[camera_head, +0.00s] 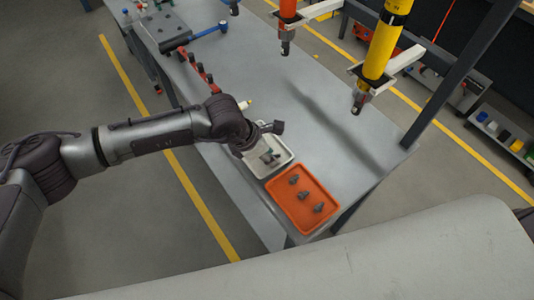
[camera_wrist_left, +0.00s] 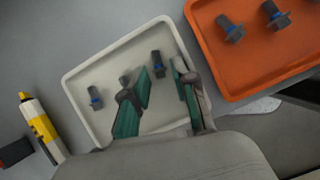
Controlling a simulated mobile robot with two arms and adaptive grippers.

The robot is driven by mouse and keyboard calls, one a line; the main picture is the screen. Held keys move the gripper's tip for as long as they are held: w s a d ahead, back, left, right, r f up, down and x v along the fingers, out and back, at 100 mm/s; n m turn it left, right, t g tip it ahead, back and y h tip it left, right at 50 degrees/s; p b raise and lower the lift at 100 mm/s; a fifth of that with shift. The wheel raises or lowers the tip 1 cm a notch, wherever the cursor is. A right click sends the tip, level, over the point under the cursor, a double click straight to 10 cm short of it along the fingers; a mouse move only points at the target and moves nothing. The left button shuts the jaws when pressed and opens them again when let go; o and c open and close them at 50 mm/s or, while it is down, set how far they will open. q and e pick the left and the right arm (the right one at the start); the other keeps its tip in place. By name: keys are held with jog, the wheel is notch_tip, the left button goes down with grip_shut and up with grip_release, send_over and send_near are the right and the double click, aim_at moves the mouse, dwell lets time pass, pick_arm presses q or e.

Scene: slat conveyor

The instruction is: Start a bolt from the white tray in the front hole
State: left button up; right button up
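The white tray (camera_head: 266,176) lies on the grey table, and my left gripper (camera_head: 262,140) is over it. In the left wrist view the white tray (camera_wrist_left: 107,67) holds several dark bolts with blue bands. One bolt (camera_wrist_left: 158,64) shows between the fingertips. Another bolt (camera_wrist_left: 95,97) lies at the left, and a third (camera_wrist_left: 125,79) is partly hidden by a finger. My left gripper (camera_wrist_left: 161,76) is open, its green-padded fingers apart and pointing down into the tray. The front hole cannot be made out. My right gripper is not in view.
An orange tray (camera_head: 283,201) with bolts sits beside the white tray at the table's near end. A yellow hanging tool (camera_head: 382,48) and an orange one (camera_head: 287,12) hang over the table. Red blocks (camera_head: 206,76) stand along its left side.

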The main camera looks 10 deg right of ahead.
pick_arm(q)
grip_shut()
jog(key=shift+r+p, duration=0.95)
jog(key=shift+r, duration=1.6)
